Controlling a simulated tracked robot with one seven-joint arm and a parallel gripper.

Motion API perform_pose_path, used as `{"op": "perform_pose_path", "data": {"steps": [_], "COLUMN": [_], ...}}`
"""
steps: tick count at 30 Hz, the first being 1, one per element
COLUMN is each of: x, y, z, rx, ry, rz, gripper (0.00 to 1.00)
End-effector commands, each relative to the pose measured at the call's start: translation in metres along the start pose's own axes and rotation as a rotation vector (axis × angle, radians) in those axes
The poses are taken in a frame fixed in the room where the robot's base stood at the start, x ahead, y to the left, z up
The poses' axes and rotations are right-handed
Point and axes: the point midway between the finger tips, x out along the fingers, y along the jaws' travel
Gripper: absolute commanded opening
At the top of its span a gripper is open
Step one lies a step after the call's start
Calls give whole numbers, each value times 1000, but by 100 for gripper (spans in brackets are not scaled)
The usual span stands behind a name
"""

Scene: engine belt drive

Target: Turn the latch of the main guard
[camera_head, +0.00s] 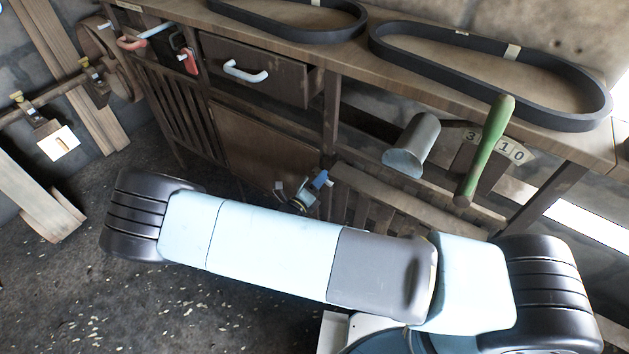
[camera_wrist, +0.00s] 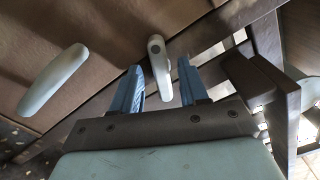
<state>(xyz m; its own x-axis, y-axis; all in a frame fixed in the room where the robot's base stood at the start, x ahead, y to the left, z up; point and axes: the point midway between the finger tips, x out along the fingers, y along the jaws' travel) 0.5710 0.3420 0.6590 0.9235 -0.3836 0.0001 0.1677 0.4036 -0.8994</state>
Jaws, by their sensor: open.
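The main guard (camera_wrist: 105,30) looks like a brown panel, with a thicker pale handle (camera_wrist: 53,80) to the left of the latch. In the head view the brown panel (camera_head: 250,145) is under the bench, and my gripper (camera_head: 316,187) is partly hidden behind my arm.
A slatted frame (camera_wrist: 215,55) lies right of the latch. The bench (camera_head: 345,60) above bears two black belts (camera_head: 490,75). A drawer with a white handle (camera_head: 245,72), a grey cylinder (camera_head: 412,145) and a green handle (camera_head: 485,150) stick out. Floor at lower left is clear.

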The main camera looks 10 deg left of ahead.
Motion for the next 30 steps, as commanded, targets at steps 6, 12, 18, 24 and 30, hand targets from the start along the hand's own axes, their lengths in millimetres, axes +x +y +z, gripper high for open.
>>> {"op": "perform_pose_path", "data": {"steps": [6, 12, 18, 24, 30], "x": [0, 0, 0, -5, -3], "y": [0, 0, 1, 5, 4], "z": [0, 0, 0, 6, 0], "rx": [0, 0, 0, 2, 40], "ry": [0, 0, 1, -3, 2], "rz": [0, 0, 2, 7, 9], "gripper": [34, 15, 0, 0, 0]}}
